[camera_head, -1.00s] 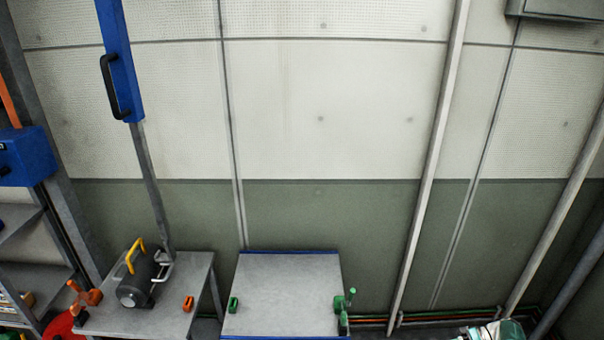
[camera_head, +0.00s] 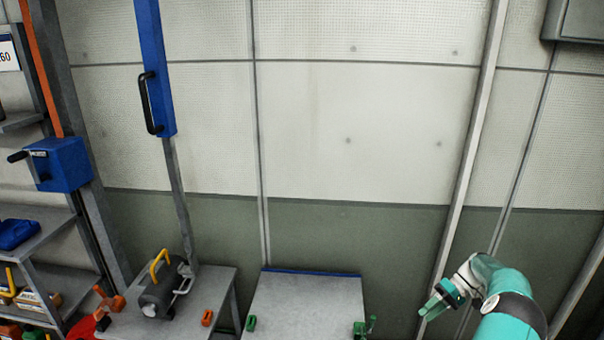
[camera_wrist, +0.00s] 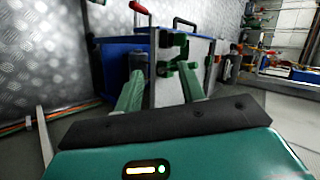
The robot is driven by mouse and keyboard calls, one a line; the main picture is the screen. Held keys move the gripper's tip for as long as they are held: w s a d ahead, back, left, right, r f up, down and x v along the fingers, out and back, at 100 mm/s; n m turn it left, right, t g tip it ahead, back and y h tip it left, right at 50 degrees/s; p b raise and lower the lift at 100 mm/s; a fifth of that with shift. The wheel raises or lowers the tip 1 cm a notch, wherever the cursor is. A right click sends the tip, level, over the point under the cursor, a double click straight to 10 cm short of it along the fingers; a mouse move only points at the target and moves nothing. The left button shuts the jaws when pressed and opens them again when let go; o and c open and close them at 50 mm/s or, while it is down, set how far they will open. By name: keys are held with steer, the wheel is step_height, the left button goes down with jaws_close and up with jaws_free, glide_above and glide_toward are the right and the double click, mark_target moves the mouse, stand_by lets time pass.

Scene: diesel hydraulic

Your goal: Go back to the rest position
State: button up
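My gripper (camera_head: 432,306) is at the lower right of the head view, at the end of my teal arm, in front of the green lower wall. In the wrist view my gripper (camera_wrist: 158,88) shows two green fingers spread apart with a gap between them. Nothing is held between the fingers. Beyond them stands a grey-and-blue case-like unit (camera_wrist: 205,62) with green latches, apart from the fingers as far as I can tell.
A grey table (camera_head: 305,300) with green clamps stands at bottom centre. Left of it a workbench (camera_head: 215,285) carries a dark cylinder with a yellow handle (camera_head: 158,290). Shelves (camera_head: 40,235) stand at far left. A vertical post (camera_head: 468,150) rises behind my arm.

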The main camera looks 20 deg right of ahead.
steer(key=w+a+r+g+h, duration=0.1)
steer(key=w+a+r+h, duration=0.15)
steer(key=a+r, duration=0.35)
steer(key=w+a+r+n+g+h, duration=0.1)
steer(key=w+a+r, duration=0.3)
steer(key=a+r, duration=0.25)
steer(key=w+a+r+g+h, duration=0.1)
steer(key=w+a+r+h, duration=0.15)
steer(key=a+r, duration=0.35)
steer(key=s+a+r+t+h, duration=0.1)
steer(key=s+a+r+h, duration=0.1)
steer(key=a+r, duration=0.5)
steer(key=s+a+r+t+h, duration=0.1)
steer(key=a+r, duration=0.3)
steer(key=a, duration=0.4)
steer(key=s+a+r+t+h, duration=0.1)
steer(key=s+a+t, duration=0.4)
steer(key=s+a, duration=0.9)
steer(key=s+r, duration=0.1)
steer(key=s, duration=0.2)
steer(key=shift+a+n, duration=0.3)
steer(key=shift+a, duration=0.1)
